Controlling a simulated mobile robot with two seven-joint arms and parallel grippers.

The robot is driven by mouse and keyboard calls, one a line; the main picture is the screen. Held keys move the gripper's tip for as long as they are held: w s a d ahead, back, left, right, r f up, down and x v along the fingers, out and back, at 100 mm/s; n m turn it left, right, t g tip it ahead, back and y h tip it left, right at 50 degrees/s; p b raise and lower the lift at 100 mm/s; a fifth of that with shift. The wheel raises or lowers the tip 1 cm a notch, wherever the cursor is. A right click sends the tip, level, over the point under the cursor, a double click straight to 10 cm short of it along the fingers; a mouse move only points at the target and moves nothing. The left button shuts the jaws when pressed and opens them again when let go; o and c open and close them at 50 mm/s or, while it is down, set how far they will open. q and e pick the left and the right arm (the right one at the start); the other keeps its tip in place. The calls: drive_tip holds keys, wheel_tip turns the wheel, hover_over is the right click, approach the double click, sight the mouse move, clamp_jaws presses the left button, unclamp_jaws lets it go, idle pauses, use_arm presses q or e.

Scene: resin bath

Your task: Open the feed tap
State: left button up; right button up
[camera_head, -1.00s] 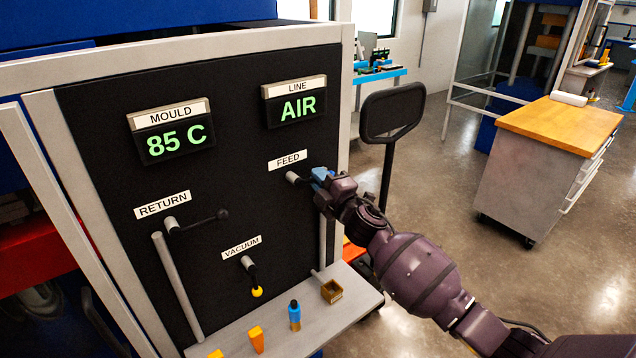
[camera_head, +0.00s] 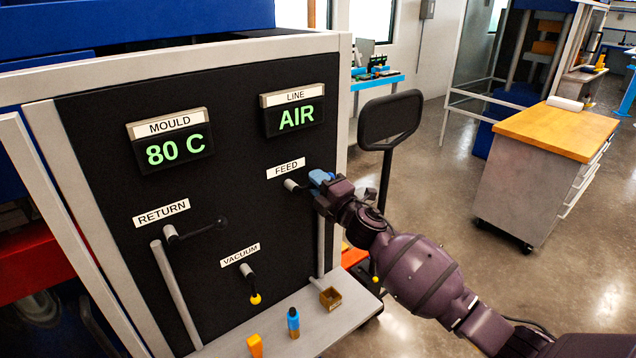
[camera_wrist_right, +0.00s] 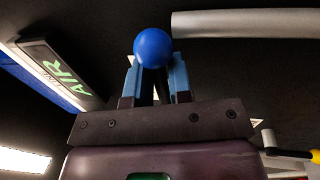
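The feed tap (camera_head: 291,185) sits on the black panel under the FEED label (camera_head: 286,167). Its lever points sideways to the right, and its tip is mostly hidden by my right gripper (camera_head: 321,180). In the right wrist view, the blue ball knob (camera_wrist_right: 153,47) of the tap lies between the two blue fingertips of my right gripper (camera_wrist_right: 155,72), which look closed on its sides. My left gripper is not in view.
The return tap (camera_head: 172,234) is left on the panel, and the vacuum tap (camera_head: 248,271) with a yellow knob hangs below. The shelf (camera_head: 345,313) holds a blue bottle (camera_head: 293,322), an orange piece (camera_head: 254,345) and a small box (camera_head: 330,298). Displays read MOULD 80 C (camera_head: 175,151) and LINE AIR (camera_head: 296,116).

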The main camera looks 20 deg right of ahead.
drive_tip(key=shift+o, duration=1.2)
drive_tip(key=v, duration=1)
drive_tip(key=shift+s+b, duration=0.35)
drive_tip(key=shift+d+f, duration=0.1)
drive_tip(key=shift+d, duration=0.05)
drive_tip(key=s+d+f+m+g+h, duration=0.3)
drive_tip(key=s+f+m+g+h, duration=0.4)
drive_tip(key=s+f+m, duration=1.4)
drive_tip(key=s+f, duration=0.5)
drive_tip(key=s, duration=0.2)
drive_tip(key=shift+f, duration=0.4)
